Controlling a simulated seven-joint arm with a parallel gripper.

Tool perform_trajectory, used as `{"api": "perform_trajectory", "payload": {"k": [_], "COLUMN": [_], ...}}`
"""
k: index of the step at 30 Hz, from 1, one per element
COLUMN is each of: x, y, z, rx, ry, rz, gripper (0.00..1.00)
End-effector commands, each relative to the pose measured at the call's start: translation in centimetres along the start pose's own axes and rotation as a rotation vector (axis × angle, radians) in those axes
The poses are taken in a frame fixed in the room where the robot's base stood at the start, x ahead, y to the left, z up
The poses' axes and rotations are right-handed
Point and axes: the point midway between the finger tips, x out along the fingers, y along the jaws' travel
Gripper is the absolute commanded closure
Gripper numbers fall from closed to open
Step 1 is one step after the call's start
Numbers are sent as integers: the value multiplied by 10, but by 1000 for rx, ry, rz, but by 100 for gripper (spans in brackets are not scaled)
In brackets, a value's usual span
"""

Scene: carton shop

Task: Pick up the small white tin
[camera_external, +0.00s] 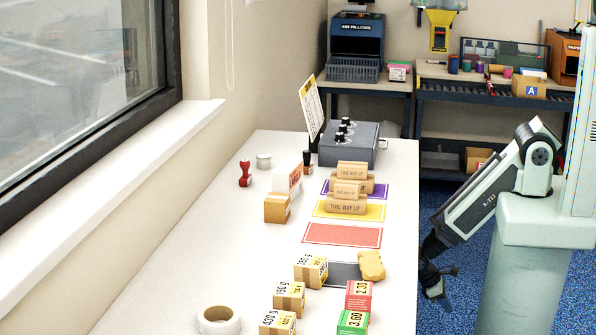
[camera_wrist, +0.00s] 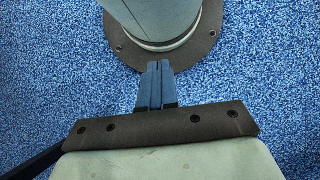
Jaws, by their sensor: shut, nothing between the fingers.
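The small white tin (camera_external: 264,160) is a short round white piece on the far left part of the white table, behind the red stamp. It is not in the wrist view. My gripper (camera_external: 440,290) hangs off the table's right edge, low and far from the tin. In the wrist view my gripper's fingers (camera_wrist: 158,68) are together and empty, over blue carpet.
The white table (camera_external: 185,240) carries a red stamp (camera_external: 245,173), a grey box with knobs (camera_external: 348,145), wooden stamp blocks (camera_external: 347,200), several small cartons (camera_external: 311,270) and a white tape roll (camera_external: 219,320). Left of the tin is clear.

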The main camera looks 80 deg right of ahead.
Motion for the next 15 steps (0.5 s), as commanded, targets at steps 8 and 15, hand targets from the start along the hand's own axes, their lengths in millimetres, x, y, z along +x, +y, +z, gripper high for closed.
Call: {"api": "perform_trajectory", "payload": {"k": [8,15], "x": [0,0], "y": [0,0], "z": [0,0], "rx": [0,0], "ry": [0,0], "rz": [0,0], "gripper": [100,96]}}
